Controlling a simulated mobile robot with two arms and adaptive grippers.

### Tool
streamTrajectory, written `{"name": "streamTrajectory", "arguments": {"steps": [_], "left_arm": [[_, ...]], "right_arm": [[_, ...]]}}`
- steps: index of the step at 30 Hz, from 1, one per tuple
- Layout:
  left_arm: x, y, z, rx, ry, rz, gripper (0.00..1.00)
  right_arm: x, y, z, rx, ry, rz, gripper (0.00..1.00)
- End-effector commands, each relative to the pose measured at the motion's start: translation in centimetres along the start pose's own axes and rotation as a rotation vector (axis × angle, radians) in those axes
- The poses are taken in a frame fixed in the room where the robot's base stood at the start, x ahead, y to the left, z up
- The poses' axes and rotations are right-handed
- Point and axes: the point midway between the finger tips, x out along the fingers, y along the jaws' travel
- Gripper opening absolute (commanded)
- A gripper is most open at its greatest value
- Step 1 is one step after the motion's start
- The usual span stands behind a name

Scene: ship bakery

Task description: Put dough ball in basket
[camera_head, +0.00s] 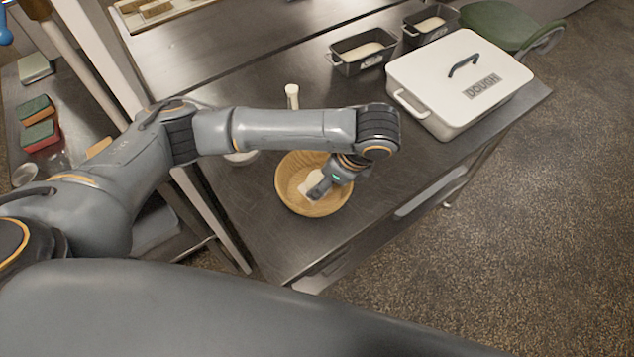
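The basket (337,204), round and light wooden-coloured, stands upright on the metal counter near its front edge. A pale, whitish patch that looks like the dough ball (308,184) lies low inside it, partly covered by my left gripper. My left arm reaches across from the left and bends down at the wrist. My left gripper (318,191) points down into the basket, its fingertips at the pale dough. The fingers are small and partly hidden, so I cannot tell whether they grip the dough. My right gripper is out of view.
A white lidded DOUGH box (425,75) stands at the counter's right. Two dark loaf tins (348,66) (447,33) with pale contents stand behind it. A pale-ended handle (292,92) and a whitish dish (241,158) show behind my arm. Bare counter lies between basket and box.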

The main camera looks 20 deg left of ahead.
Motion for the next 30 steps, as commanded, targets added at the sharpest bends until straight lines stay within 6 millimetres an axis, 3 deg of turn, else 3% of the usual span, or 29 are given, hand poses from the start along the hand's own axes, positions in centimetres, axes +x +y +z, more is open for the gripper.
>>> {"name": "streamTrajectory", "arguments": {"steps": [1,3,7,11,18,29,30], "left_arm": [[1.4,-0.4,-0.1,-0.003,0.003,0.003,0.22],[2.3,-0.9,0.1,-0.002,0.003,0.002,0.22],[2.9,-1.5,0.5,0.0,0.0,-0.002,0.22],[4.0,-2.0,0.8,-0.003,-0.001,0.0,0.22],[6.8,-2.1,-0.4,0.001,0.001,-0.002,0.22],[7.2,-2.1,-0.6,0.0,0.001,-0.004,0.22],[7.3,-2.1,-0.6,0.0,0.001,-0.004,0.58]], "right_arm": [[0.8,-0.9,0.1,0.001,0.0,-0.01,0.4],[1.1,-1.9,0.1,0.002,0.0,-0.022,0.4],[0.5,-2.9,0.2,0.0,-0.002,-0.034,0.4],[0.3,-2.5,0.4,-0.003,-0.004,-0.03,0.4],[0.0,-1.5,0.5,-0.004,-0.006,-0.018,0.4],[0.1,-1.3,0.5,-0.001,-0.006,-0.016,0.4],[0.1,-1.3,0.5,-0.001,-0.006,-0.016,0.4]]}}
